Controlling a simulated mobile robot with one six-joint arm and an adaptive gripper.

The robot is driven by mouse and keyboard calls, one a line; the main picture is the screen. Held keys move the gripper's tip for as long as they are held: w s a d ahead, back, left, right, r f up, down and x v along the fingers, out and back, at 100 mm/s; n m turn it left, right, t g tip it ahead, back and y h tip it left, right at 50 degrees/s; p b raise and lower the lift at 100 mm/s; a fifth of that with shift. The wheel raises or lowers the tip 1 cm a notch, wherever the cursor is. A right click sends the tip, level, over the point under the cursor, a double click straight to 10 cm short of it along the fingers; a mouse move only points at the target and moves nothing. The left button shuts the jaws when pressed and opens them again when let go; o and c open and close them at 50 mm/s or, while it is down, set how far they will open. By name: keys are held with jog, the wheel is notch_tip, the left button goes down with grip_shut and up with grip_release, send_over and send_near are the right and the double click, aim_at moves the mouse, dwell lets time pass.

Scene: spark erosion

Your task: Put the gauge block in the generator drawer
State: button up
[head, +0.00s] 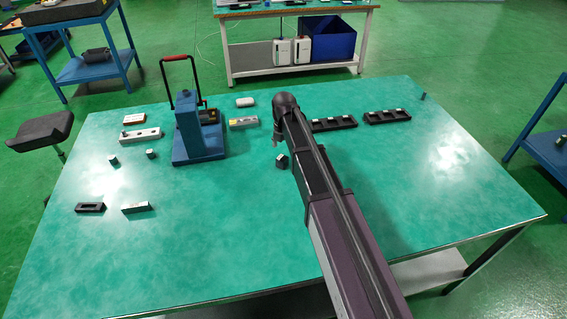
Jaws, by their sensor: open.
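My arm reaches forward over the green-topped table (230,250). My gripper (277,141) shows only as a small part beneath the arm's dark end joint; it is open. A small dark block with a light face (282,161) stands just below and beside it, partly hidden by my arm. A grey bar-like block (137,207) lies at the front left, and two small dark blocks (113,161) (150,153) stand behind it. I cannot tell which of these is the gauge block. No drawer can be made out for certain.
A blue press-like device (195,130) with a red-gripped handle stands at the back left. A black slotted piece (90,208) lies near the left edge. Dark trays (388,117) (334,124) sit behind my arm.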

aim_at(282, 158)
jog(key=shift+f, duration=0.15)
jog(key=f+b, duration=0.3)
jog(key=shift+a+f+b, duration=0.2)
jog(key=shift+a+b, duration=0.1)
jog(key=shift+b, duration=0.05)
jog(key=shift+f+b, duration=0.75)
jog(key=shift+f, duration=0.05)
grip_shut()
